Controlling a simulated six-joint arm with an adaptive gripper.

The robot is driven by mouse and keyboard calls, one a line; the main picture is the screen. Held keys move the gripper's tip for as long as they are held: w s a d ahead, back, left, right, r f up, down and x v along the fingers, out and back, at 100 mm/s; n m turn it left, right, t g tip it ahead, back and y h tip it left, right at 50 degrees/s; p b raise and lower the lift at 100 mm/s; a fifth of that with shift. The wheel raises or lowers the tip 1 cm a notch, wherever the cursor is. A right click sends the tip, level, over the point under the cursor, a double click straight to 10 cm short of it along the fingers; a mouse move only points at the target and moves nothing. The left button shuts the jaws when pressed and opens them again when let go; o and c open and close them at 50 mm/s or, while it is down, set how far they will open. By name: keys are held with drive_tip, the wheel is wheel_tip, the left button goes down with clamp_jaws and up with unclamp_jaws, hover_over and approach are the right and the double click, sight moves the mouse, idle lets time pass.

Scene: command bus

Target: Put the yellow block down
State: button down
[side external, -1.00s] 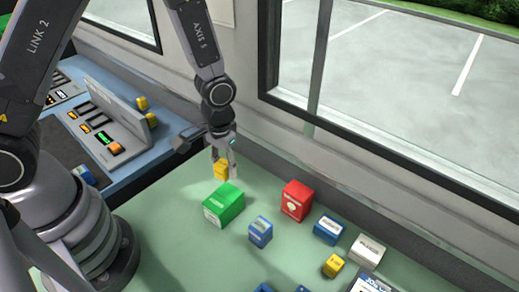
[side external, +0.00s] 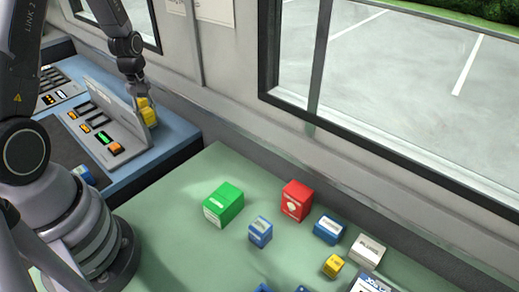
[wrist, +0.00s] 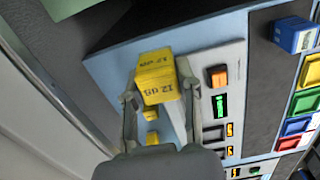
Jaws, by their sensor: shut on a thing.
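The yellow block (wrist: 158,80), with dark lettering on its faces, is between the two fingers of my gripper (wrist: 160,98) in the wrist view. My gripper is shut on it. In the side view my gripper (side external: 138,94) is at the far end of the blue console (side external: 178,138), behind the upright grey panel. Yellow shapes show there, partly hidden by the panel and fingers. Two smaller yellow pieces, an upper one (wrist: 151,115) and a lower one (wrist: 152,138), show between the fingers in the wrist view. I cannot tell whether the held block touches the console.
The grey panel (side external: 122,108) stands close beside my gripper; the wall and window are behind. The green table holds a green box (side external: 224,204), a red box (side external: 297,201), blue blocks (side external: 260,232), a small yellow block (side external: 333,266) and a white box (side external: 367,251). Its left part is clear.

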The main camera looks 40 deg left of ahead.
drive_tip(key=a, duration=0.1)
hover_over(174, 129)
drive_tip(key=shift+n, duration=0.3)
wheel_tip(174, 129, down, 10)
drive_tip(key=shift+s+d+r, duration=0.1)
drive_tip(key=shift+d+r, duration=0.05)
drive_tip(key=shift+r, duration=0.05)
drive_tip(key=shift+f, duration=1.7)
drive_tip(key=shift+f, duration=0.1)
drive_tip(key=c, duration=0.8)
unclamp_jaws()
